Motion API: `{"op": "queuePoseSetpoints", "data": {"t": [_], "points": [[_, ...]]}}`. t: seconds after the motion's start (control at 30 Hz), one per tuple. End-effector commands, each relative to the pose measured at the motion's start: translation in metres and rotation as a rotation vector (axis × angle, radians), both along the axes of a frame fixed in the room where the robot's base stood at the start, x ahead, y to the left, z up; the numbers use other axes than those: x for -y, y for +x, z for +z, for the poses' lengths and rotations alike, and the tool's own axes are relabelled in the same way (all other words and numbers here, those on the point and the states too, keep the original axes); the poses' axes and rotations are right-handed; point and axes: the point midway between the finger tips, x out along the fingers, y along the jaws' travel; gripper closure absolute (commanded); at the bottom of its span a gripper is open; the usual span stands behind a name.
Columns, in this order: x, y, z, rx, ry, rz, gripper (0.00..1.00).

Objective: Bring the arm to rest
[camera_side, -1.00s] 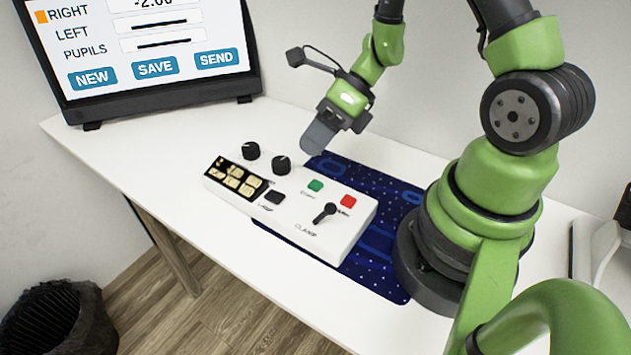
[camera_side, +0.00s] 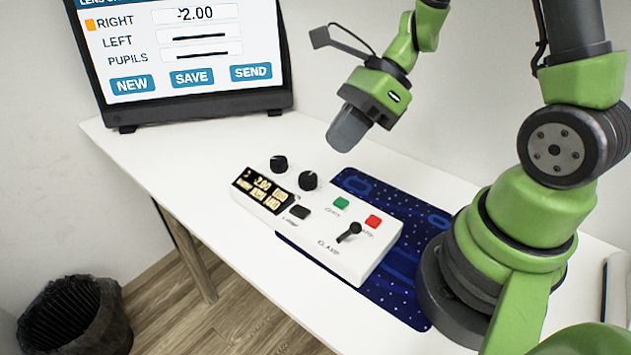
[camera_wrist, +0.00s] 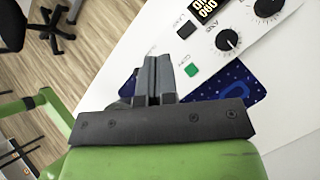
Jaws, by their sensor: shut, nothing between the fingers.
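My gripper (camera_side: 345,132) hangs in the air above and behind the white control box (camera_side: 365,262), clear of it, with its dark fingers pointing down and a little left. The fingers are together and empty. In the wrist view my gripper (camera_wrist: 152,62) also shows its two grey fingers side by side, with part of the control box (camera_wrist: 213,62) beyond at upper right. My green arm is bent above the table.
The white table (camera_side: 190,160) bears a dark blue mat (camera_side: 405,300) partly under the box. The box has black knobs (camera_side: 308,180), a green button (camera_side: 341,203), a red button (camera_side: 373,222) and a clamp lever (camera_side: 349,232). A monitor (camera_side: 190,100) stands at the back left. A bin (camera_side: 75,320) is on the floor.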

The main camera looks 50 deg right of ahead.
Motion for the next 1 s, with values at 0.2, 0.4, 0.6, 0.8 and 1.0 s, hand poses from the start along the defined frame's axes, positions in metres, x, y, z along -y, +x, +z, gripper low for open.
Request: {"op": "queuePoseSetpoints", "data": {"t": [0.2,0.4,0.6,0.8,1.0], "points": [[-0.019,-0.027,0.063,0.404,-0.315,0.561,1.0],[-0.023,-0.059,0.106,0.73,-0.651,1.03,1.0],[-0.016,-0.085,0.134,0.956,-0.978,1.376,1.0],[-0.01,-0.097,0.147,1.038,-1.149,1.519,1.0],[-0.009,-0.098,0.148,1.044,-1.168,1.537,1.0]]}}
